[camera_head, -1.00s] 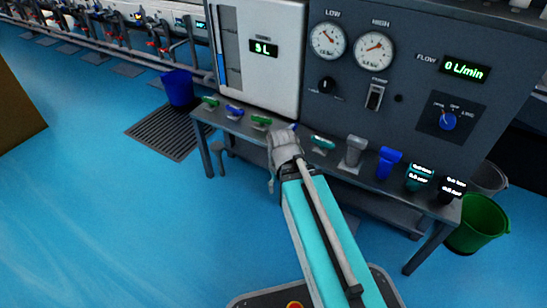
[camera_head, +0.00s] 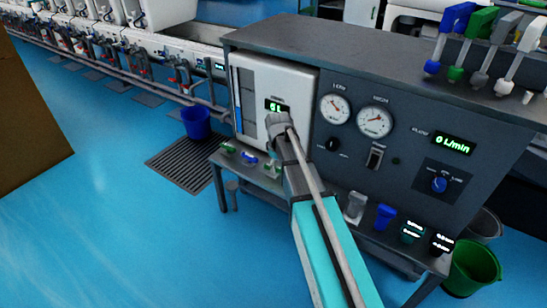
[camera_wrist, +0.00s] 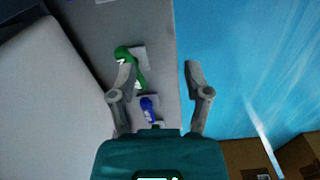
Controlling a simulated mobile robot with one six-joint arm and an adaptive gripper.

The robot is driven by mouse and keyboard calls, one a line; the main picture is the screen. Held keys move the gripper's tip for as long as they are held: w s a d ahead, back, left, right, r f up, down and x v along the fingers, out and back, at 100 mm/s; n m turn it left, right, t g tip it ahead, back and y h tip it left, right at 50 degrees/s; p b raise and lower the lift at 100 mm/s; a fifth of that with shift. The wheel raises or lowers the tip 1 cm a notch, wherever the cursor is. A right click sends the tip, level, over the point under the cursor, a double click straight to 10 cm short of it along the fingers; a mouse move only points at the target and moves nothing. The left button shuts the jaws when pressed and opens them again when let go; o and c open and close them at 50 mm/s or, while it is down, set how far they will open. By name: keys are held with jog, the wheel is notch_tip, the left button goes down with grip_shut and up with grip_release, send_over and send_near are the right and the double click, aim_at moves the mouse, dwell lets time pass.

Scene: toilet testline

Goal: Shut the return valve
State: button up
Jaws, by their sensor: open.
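Small valve handles stand on the low shelf of the test bench. In the head view a green handle (camera_head: 229,148) and a blue handle (camera_head: 249,158) show left of my arm. Another green handle (camera_head: 271,168) is partly behind my arm. I cannot tell which is the return valve. My gripper (camera_head: 279,124) appears in front of the white panel, its fingers hard to make out. In the wrist view my gripper (camera_wrist: 160,72) is open and empty. A green handle (camera_wrist: 125,55) is at its left finger, partly covered; contact is unclear. A blue handle (camera_wrist: 147,104) is nearer the palm.
The white panel (camera_head: 251,86) has a level tube and a green display. Gauges and a flow display (camera_head: 453,145) reading 0 L/min are on the grey front. A blue bucket (camera_head: 196,123) and green bucket (camera_head: 474,268) stand beside the bench.

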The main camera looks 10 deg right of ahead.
jog(key=w+r+n+p, duration=0.3)
jog(key=w+r+p, duration=0.2)
jog(key=w+r, duration=0.1)
jog(key=shift+w+r, duration=0.2)
jog(key=shift+w, duration=0.6)
jog(key=shift+f, duration=0.2)
notch_tip(320, 180, down, 14)
jog(key=b, duration=1.4)
jog(key=shift+r, duration=0.25)
grip_shut()
